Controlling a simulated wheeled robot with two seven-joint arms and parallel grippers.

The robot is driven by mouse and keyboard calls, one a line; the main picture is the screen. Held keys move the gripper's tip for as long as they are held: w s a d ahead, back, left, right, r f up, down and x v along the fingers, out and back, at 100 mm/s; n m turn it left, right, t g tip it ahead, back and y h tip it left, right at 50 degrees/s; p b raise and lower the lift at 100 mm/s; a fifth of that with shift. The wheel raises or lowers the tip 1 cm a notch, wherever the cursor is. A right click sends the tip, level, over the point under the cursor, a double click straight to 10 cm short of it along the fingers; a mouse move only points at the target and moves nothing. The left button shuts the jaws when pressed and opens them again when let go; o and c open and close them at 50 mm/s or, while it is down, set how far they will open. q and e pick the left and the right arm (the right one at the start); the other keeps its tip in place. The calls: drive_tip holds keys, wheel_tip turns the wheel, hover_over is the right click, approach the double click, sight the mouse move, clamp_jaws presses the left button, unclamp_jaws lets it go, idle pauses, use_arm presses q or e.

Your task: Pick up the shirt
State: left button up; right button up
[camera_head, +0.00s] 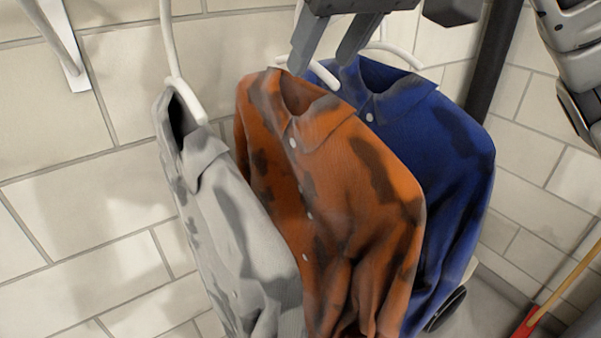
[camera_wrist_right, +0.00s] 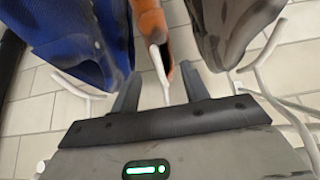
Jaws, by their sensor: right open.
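Three stained shirts hang on white hangers: a grey shirt (camera_head: 235,235) at left, an orange shirt (camera_head: 340,210) in the middle and a blue shirt (camera_head: 450,150) at right. My right gripper (camera_head: 322,65) is open above the orange shirt's collar. In the right wrist view, the white hanger (camera_wrist_right: 158,68) of the orange shirt (camera_wrist_right: 149,22) appears between the open fingers (camera_wrist_right: 160,85). The blue shirt (camera_wrist_right: 85,42) is on the left there and the grey shirt (camera_wrist_right: 232,28) on the right. Contact with the hanger cannot be told. My left gripper is out of view.
A pale tiled wall (camera_head: 80,220) stands behind the shirts. A dark pole (camera_head: 495,55) rises behind the blue shirt. A white wall bracket (camera_head: 62,45) is at the upper left. A red tool with a wooden handle (camera_head: 565,285) is at the lower right.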

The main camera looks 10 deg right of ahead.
drive_tip(key=x, duration=0.6)
drive_tip(key=shift+d, duration=0.2)
drive_tip(key=shift+s, duration=0.1)
clamp_jaws()
